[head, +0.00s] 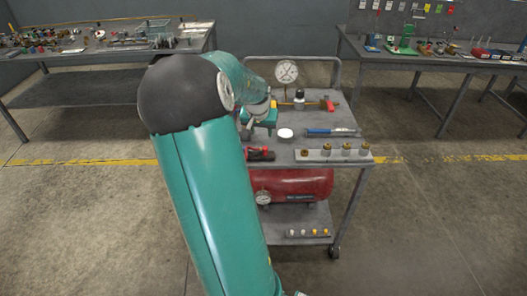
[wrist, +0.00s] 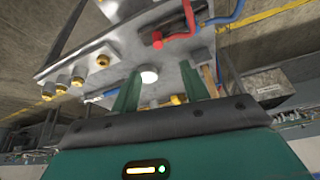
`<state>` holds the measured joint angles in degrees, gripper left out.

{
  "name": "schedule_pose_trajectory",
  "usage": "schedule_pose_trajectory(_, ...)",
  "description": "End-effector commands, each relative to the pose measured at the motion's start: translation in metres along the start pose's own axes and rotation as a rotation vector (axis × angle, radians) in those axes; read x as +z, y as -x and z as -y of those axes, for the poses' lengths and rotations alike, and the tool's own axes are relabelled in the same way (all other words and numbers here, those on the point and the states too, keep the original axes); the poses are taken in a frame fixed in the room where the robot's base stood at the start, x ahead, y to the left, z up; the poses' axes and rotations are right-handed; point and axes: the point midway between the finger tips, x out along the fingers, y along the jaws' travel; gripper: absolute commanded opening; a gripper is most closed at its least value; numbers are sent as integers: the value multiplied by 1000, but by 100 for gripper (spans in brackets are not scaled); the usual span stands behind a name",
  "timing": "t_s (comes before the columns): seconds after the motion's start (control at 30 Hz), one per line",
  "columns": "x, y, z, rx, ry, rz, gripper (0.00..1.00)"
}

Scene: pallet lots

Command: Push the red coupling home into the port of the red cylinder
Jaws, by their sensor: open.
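My gripper (wrist: 160,78) is open in the wrist view, its two green fingers apart with nothing held between them. In the head view its green body (head: 264,114) is above the left part of the cart top, and the fingertips are not clear. A red and black piece, apparently the red coupling (head: 260,154), lies at the cart's front left edge. In the wrist view the red piece (wrist: 157,41) lies beyond the fingertips, apart from them, by a red hose. A red cylindrical tank (head: 300,182) sits under the cart top; I cannot make out its port.
A white disc (head: 285,134) lies on the cart top, with a blue-handled tool (head: 330,132) to its right. A strip with several brass fittings (head: 308,156) lies at the front edge. A round gauge (head: 287,73) stands at the back. Workbenches (head: 440,62) stand behind.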

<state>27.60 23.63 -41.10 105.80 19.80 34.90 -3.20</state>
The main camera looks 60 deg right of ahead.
Motion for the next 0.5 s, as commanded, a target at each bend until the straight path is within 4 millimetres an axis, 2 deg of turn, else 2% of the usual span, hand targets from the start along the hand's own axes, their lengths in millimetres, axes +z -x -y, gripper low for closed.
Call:
schedule_pose_trajectory(0.33,-1,-2,-2,3,-2,-1,45)
schedule_pose_trajectory(0.5,-1,-23,-2,5,-3,1,45)
